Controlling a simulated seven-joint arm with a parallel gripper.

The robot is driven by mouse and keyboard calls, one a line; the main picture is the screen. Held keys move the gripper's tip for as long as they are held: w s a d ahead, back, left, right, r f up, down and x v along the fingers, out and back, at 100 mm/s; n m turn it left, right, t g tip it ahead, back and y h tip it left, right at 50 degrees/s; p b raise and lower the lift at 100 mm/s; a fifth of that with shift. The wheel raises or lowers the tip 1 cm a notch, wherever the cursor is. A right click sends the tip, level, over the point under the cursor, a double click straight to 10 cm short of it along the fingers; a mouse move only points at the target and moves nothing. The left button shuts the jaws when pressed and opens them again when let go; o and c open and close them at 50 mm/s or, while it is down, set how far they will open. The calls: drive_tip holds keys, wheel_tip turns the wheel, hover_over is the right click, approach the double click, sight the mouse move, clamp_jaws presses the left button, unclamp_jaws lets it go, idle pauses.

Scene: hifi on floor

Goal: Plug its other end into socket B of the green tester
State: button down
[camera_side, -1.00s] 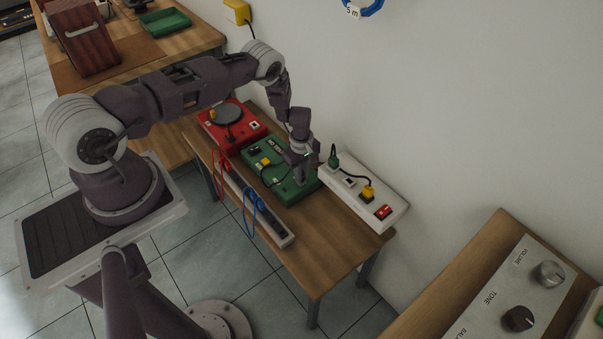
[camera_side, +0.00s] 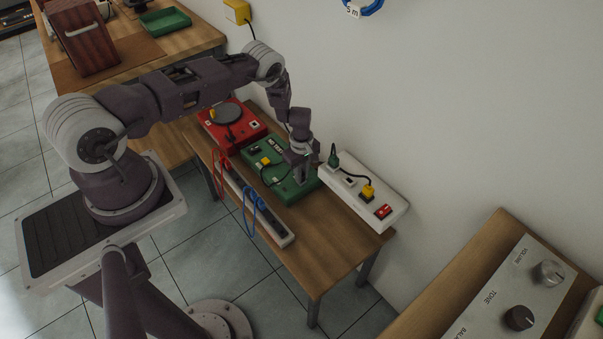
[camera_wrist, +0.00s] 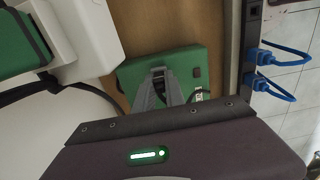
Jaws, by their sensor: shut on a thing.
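The green tester (camera_side: 284,192) lies on the narrow bench, with a yellow plug (camera_side: 265,161) in its top and a black cable looping from it. My gripper (camera_side: 299,179) is over the right part of the tester, fingers pointing down. In the wrist view, my gripper (camera_wrist: 159,75) is shut on a small dark piece, apparently a plug end, in front of the tester (camera_wrist: 190,68). The fingers hide most of the piece. I cannot tell whether it touches the tester or sits in a socket. Socket letters are not readable.
A red device (camera_side: 225,140) is behind the tester. A dark strip with red and blue cables (camera_side: 254,210) lies left.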

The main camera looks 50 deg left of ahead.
idle(0.8)
drive_tip(key=c, duration=1.3)
unclamp_jaws()
drive_tip(key=shift+r, duration=0.1)
drive_tip(key=shift+r, duration=5.9)
